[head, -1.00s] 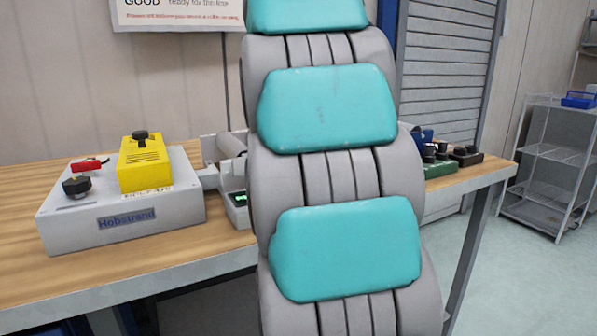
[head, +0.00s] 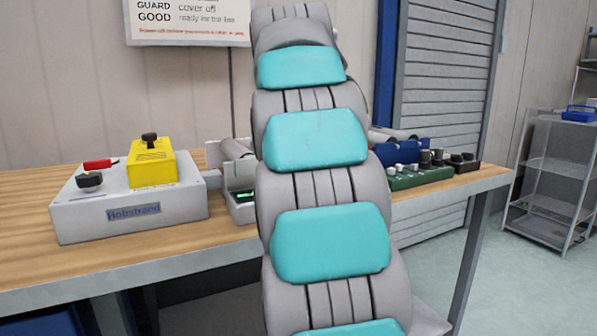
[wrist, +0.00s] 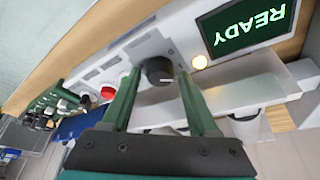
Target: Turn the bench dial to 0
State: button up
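In the wrist view a dark round dial (wrist: 158,70) with a short white mark sits on a pale panel (wrist: 147,48). My gripper (wrist: 160,77) is open, and its two green fingers appear on either side of the dial. I cannot tell whether they touch it. In the head view my arm hides the dial and my gripper; only the edge of the screen unit (head: 241,205) shows.
On the bench (head: 25,262), a grey Hobstrand box (head: 180,207) carries a black knob (head: 89,181), a red part (head: 98,164) and a yellow block (head: 152,168). Green and dark knob blocks (head: 418,178) stand right of my arm. A wire shelf (head: 550,170) stands far right.

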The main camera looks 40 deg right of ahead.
grip_shut()
jog(key=shift+n, duration=0.4)
jog(key=shift+r+n+t+y+p, duration=0.15)
jog(key=shift+n+t+y+p, duration=0.2)
jog(key=shift+n, duration=0.65)
jog(key=n+y+p, duration=0.1)
jog(key=n, duration=0.1)
jog(key=shift+s+n+t, duration=0.1)
jog(key=shift+n+t, duration=0.2)
jog(key=shift+t, duration=0.05)
jog(key=n, duration=0.1)
jog(key=n+y, duration=0.1)
jog(key=n+p, duration=0.1)
jog(key=n, duration=0.1)
jog(key=shift+d+y, duration=0.25)
jog(key=shift+d+n+y, duration=0.1)
jog(key=shift+n+y, duration=0.3)
jog(key=shift+n, duration=0.8)
